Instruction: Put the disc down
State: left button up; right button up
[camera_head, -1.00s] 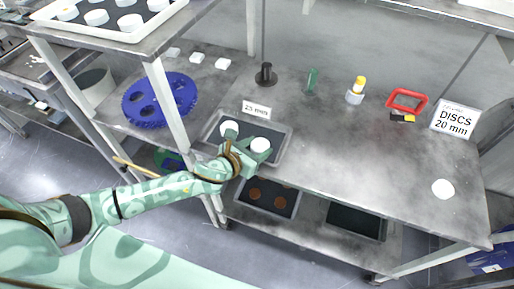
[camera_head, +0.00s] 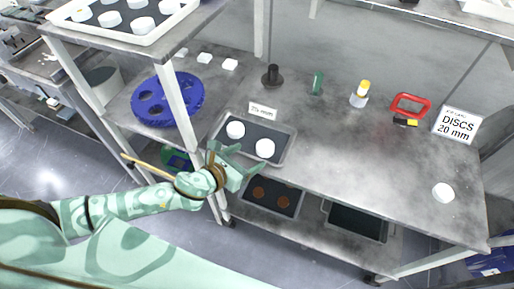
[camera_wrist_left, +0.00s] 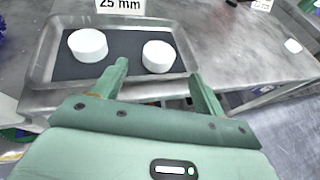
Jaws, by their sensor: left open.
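Two white discs lie apart in a grey metal tray (camera_head: 285,158) with a dark liner: a left disc (camera_head: 235,130) and a right disc (camera_head: 265,148). In the left wrist view the left disc (camera_wrist_left: 88,45) and right disc (camera_wrist_left: 158,56) both rest flat on the liner. My left gripper (camera_head: 240,163) is open and empty at the tray's near edge. In the left wrist view its fingers (camera_wrist_left: 157,82) are spread, with the right disc beyond and between them, not touched. A third white disc (camera_head: 443,193) lies alone on the table at the right. My right gripper is not in view.
A "25 mm" label (camera_head: 263,109) stands behind the tray. A blue ring plate (camera_head: 168,100) is left, beside a shelf post. A black knob (camera_head: 272,76), a yellow-capped bottle (camera_head: 359,94), a red frame (camera_head: 411,105) and a "DISCS 20 mm" sign (camera_head: 457,124) stand at the back. Mid-table is clear.

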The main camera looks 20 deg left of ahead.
pick_arm(q)
jog(key=v, duration=0.4)
jog(key=s+a+f+n+g+y, duration=0.2)
jog(key=s+a+f+n, duration=0.1)
jog(key=f+n, duration=0.4)
jog(key=s+a+f+n+g+y, duration=0.1)
jog(key=s+a+f+n+g, duration=0.2)
jog(key=f+n, duration=0.45)
jog(key=s+a+f+n+g+y, duration=0.15)
jog(key=s+a+f+n, duration=0.3)
jog(key=f, duration=0.55)
jog(key=s+d+f+n+g, duration=0.1)
jog(key=s+f+n, duration=0.3)
jog(key=s, duration=0.5)
jog(key=s+d+f+n+g, duration=0.2)
jog(key=s+f+n, duration=0.2)
jog(key=s+n, duration=0.3)
jog(key=s+d+f+n+g, duration=0.2)
jog(key=s+f+n, duration=0.2)
jog(key=s, duration=0.8)
jog(key=shift+f+n+g, duration=0.3)
jog(key=shift+n+g, duration=0.05)
jog(key=shift+n, duration=0.85)
jog(key=shift+d, duration=0.1)
